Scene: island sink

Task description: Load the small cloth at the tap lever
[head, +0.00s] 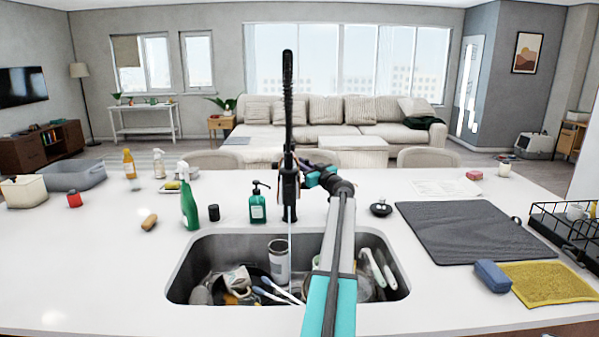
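The black tap (288,110) stands upright behind the sink (180,285). A thin pale line below its spout looks like running water. My arm reaches over the sink from the front, and my gripper (296,172) is right at the tap body. The dark fingers merge with the black tap, so I cannot tell whether they are open, shut or touching it. The tap lever cannot be made out there. A yellow cloth (546,284) lies flat at the counter's right front, far from my gripper.
The sink holds a tall canister (278,262), utensils and dishes. A green spray bottle (189,205) and a soap dispenser (258,205) stand left of the tap. A grey mat (470,232), blue sponge-like block (492,276) and black rack (562,228) lie right. The left front counter is clear.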

